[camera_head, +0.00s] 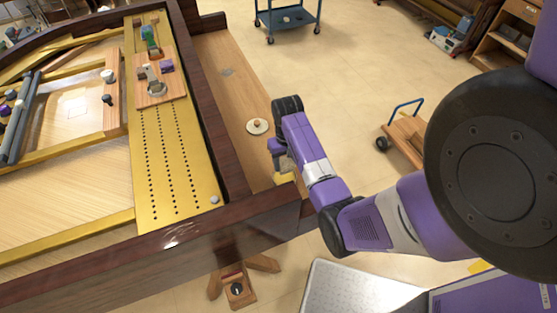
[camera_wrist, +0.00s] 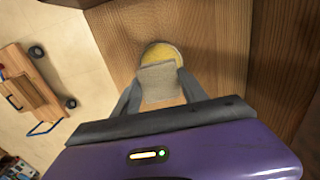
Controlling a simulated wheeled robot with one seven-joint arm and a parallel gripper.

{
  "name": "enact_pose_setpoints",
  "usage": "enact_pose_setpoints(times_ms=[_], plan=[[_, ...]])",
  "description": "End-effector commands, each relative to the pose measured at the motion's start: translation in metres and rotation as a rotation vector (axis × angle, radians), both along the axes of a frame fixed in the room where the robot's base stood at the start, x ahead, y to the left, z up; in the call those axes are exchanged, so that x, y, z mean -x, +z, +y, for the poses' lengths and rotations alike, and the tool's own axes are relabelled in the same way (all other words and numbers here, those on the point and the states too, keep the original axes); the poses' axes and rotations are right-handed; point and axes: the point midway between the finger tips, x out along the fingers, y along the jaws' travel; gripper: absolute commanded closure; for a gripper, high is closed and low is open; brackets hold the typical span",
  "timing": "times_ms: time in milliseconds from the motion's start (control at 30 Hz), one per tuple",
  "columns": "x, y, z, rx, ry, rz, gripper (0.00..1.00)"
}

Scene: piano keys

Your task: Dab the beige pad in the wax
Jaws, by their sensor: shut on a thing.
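My gripper (camera_wrist: 158,92) is shut on the beige pad (camera_wrist: 159,79), a small squarish block held between the two grey fingers. The yellow wax (camera_wrist: 163,51) lies in a round shape just beyond the pad in the wrist view. The pad covers the near part of the wax. I cannot tell whether the pad touches it or is above it. In the head view my gripper (camera_head: 282,161) points down over the wooden ledge, and a small yellowish patch (camera_head: 285,178) shows just below it. The pad is hard to make out there.
A round pale lid with a knob (camera_head: 257,126) lies on the wooden ledge (camera_head: 232,85). The dark piano rim (camera_head: 205,110) rises left of the ledge. A small block with tools (camera_head: 155,80) sits on the gold plate. A low wooden cart (camera_head: 405,138) stands on the floor at right.

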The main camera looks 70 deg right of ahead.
Motion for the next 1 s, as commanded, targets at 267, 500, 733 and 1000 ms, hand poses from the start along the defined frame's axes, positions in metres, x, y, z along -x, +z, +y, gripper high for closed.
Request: enact_pose_setpoints(times_ms=[267,500,733,1000], plan=[[-0.001,-0.010,-0.001,-0.002,0.010,0.001,0.82],[-0.001,-0.038,-0.002,0.000,0.009,0.000,0.82],[-0.002,-0.056,-0.001,0.001,0.010,-0.001,0.82],[-0.001,-0.059,-0.001,0.001,0.010,-0.001,0.82]])
